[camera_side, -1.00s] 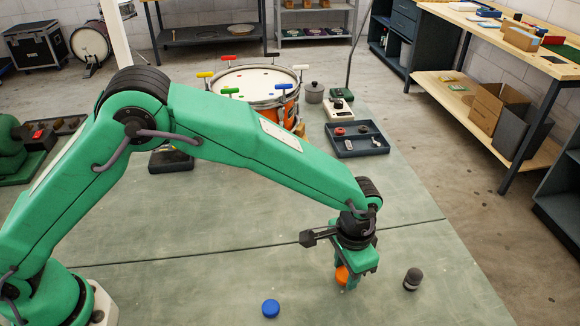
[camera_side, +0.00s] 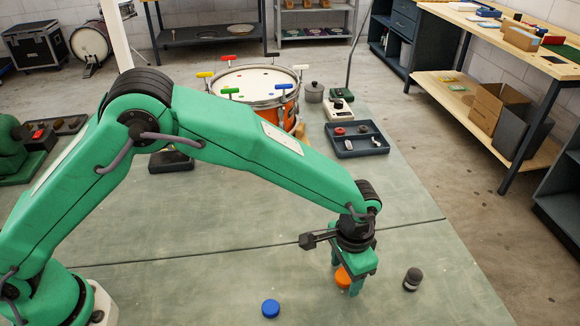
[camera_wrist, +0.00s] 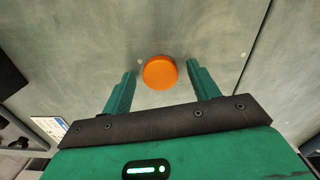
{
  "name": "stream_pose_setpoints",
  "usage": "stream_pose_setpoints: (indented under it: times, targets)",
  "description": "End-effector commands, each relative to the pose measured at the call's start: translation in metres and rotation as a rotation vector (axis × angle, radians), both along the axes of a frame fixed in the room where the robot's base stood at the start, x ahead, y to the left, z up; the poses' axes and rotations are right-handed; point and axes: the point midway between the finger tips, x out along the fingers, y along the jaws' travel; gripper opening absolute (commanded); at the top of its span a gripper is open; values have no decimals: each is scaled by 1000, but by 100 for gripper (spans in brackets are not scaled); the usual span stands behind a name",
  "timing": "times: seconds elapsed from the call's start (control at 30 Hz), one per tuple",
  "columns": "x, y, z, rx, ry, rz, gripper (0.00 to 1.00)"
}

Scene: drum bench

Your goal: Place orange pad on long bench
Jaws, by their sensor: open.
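The orange pad (camera_side: 343,277) is a small round disc on the green bench top (camera_side: 210,235). In the wrist view the pad (camera_wrist: 160,72) lies flat just ahead of and between my two fingertips. My gripper (camera_side: 346,272) is open, pointing down, with a finger on either side of the pad in the side view, which hides part of it. In the wrist view a gap shows between each finger and the pad, and my gripper (camera_wrist: 161,80) holds nothing.
A blue disc (camera_side: 271,308) lies left of my gripper and a dark grey cylinder (camera_side: 412,279) stands to its right. Farther back are a dark tray (camera_side: 357,149) with small items and an orange drum (camera_side: 262,105). The bench between is largely clear.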

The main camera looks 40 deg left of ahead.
Motion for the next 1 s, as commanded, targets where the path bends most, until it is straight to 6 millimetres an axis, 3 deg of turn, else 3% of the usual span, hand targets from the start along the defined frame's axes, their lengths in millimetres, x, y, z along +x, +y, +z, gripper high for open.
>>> stream_pose_setpoints:
  times: [0.27,0.8,1.0]
  targets:
    - [1,-1,20,-2,-2,0,60]
    - [0,0,102,-2,-3,0,60]
    - [0,0,118,-1,-1,0,60]
